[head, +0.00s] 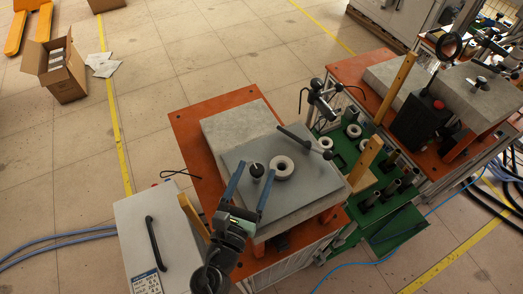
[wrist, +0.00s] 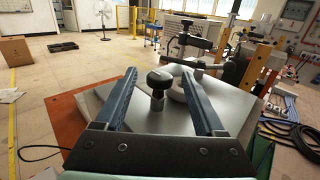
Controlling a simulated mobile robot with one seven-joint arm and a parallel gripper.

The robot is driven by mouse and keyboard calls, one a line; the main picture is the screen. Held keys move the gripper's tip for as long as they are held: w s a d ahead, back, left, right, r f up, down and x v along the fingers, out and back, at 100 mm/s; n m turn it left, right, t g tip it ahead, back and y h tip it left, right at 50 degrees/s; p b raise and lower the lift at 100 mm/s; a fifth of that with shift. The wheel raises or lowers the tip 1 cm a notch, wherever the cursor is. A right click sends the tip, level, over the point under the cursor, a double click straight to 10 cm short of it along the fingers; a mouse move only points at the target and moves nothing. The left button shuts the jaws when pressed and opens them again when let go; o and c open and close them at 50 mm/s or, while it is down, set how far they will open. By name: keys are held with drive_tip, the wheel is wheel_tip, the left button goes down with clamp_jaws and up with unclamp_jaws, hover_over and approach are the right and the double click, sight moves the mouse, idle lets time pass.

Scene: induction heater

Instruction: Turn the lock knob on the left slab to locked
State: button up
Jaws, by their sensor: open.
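The lock knob (head: 257,170) is a small black knob on a metal stem, standing on the grey left slab (head: 310,190). In the wrist view the knob (wrist: 158,78) shows between and beyond my fingertips. My gripper (head: 252,183) is open, with its two blue fingers on either side of the knob. In the wrist view my gripper (wrist: 160,80) points forward over the slab. I cannot tell whether either finger touches the knob. A pale ring (head: 281,167) lies on the slab just right of the knob.
A black lever handle (head: 294,137) crosses the slab behind the ring. A clamp stand (head: 320,97) rises behind the slab, and wooden uprights (head: 366,160) stand to its right. A green rack (head: 385,185) with rings and cylinders is at right. Open floor lies left.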

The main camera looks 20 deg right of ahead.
drive_tip(key=x, duration=0.5)
drive_tip(key=shift+p, duration=0.4)
clamp_jaws()
